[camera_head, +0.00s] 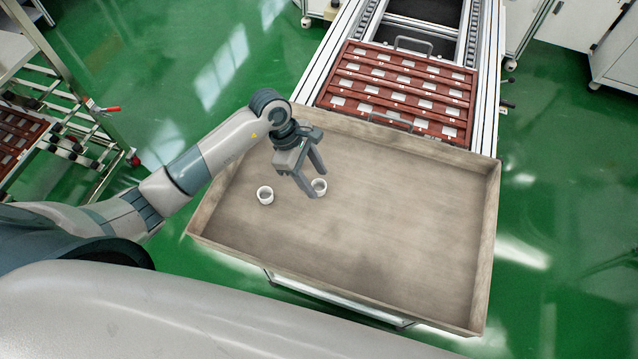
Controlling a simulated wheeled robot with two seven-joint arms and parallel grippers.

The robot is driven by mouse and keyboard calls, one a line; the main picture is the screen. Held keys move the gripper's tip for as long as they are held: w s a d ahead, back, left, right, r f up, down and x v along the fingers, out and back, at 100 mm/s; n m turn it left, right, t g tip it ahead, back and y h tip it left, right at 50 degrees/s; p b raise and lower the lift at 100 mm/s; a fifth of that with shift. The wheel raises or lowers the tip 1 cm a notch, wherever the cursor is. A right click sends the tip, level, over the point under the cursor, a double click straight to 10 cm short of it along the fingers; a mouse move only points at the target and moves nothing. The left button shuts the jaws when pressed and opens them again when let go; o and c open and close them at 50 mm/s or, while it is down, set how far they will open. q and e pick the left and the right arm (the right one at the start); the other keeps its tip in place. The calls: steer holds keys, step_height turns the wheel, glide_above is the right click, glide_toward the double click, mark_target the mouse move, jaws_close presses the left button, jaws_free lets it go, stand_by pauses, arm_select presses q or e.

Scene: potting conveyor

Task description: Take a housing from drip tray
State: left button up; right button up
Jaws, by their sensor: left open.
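The drip tray (400,238) is a large shallow box with a grey-brown floor and low walls, in the middle of the head view. Two small white ring-shaped housings stand in its left part. One housing (265,195) is by itself, left of my gripper. The other housing (320,186) is at the fingers of my left gripper (317,182), partly covered by them. The left gripper is open and points down over the tray. I cannot tell whether its fingers touch the housing. My right gripper is not in view.
A red-brown rack (405,88) with rows of pale pieces sits on the conveyor behind the tray. A trolley (60,110) with another red rack stands at the left. White cabinets (585,25) are at the back right. The tray's right side is empty.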

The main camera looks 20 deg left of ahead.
arm_select(q)
steer(key=shift+x, duration=0.8)
steer(key=shift+c, duration=0.3)
steer(key=c, duration=1)
steer(key=shift+r, duration=0.2)
steer(key=shift+c, duration=0.2)
steer(key=shift+r+b, duration=0.45)
steer(key=shift+r, duration=0.15)
step_height(320, 180, up, 2)
steer(key=shift+a+r+b, duration=0.1)
steer(key=shift+r+b, duration=0.1)
steer(key=shift+b, duration=0.5)
steer(key=s+d+r+b, duration=0.3)
steer(key=s+d+r, duration=0.2)
steer(key=s, duration=0.5)
steer(key=shift+s+d+r, duration=0.2)
steer(key=shift+d+r, duration=0.05)
steer(key=shift+r, duration=0.8)
